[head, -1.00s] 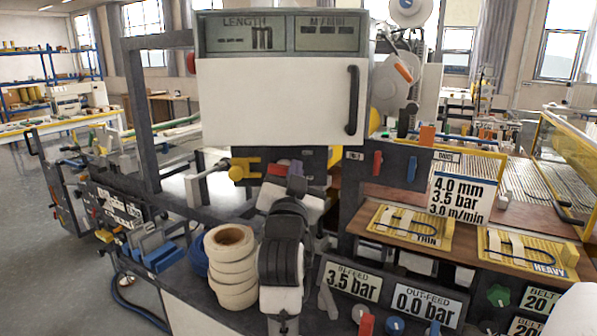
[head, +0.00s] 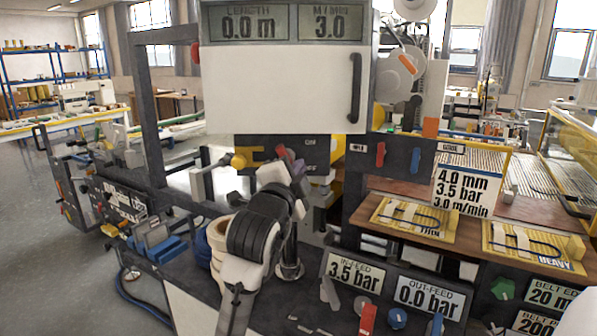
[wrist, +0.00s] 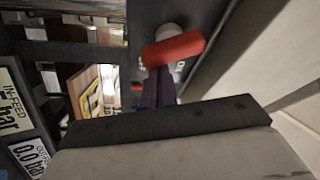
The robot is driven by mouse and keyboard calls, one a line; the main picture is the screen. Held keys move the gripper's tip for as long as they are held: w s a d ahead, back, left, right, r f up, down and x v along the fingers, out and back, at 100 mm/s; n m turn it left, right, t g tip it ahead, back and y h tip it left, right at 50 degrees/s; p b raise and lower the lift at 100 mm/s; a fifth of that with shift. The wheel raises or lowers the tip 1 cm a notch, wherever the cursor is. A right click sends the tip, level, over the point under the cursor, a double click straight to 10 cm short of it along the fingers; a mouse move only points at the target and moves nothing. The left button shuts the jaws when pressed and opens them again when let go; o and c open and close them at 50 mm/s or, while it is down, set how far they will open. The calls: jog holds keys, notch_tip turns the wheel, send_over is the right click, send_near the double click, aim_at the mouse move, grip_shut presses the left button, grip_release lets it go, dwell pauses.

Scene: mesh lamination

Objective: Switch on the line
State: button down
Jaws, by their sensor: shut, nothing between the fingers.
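A red switch handle (head: 281,150) sits under the white cabinet in the head view. In the wrist view the red handle (wrist: 172,48) lies nearly level, slightly tilted, on a pale round knob on a dark panel. My gripper (head: 291,158) is shut and empty, its purple fingertips at the handle. In the wrist view my gripper (wrist: 160,88) reaches up just below the handle; I cannot tell whether it touches. The line's display (head: 286,25) above the cabinet reads 0.0 m and 3.0 M/MIN.
A white cabinet door (head: 280,97) hangs just above my arm. Pressure signs (head: 354,277) stand at the front, reading 3.5 bar in-feed and 0.0 bar out-feed (head: 428,296). Pale rolls (head: 216,240) stand left of my arm. Yellow plates (head: 414,217) lie on a right shelf.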

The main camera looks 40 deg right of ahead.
jog(key=m, duration=0.2)
jog(key=m+g+b, duration=0.1)
jog(key=shift+w+a+f+m, duration=0.25)
jog(key=shift+f+m, duration=0.05)
jog(key=shift+f, duration=0.1)
jog(key=shift+a, duration=0.1)
dwell(0.7)
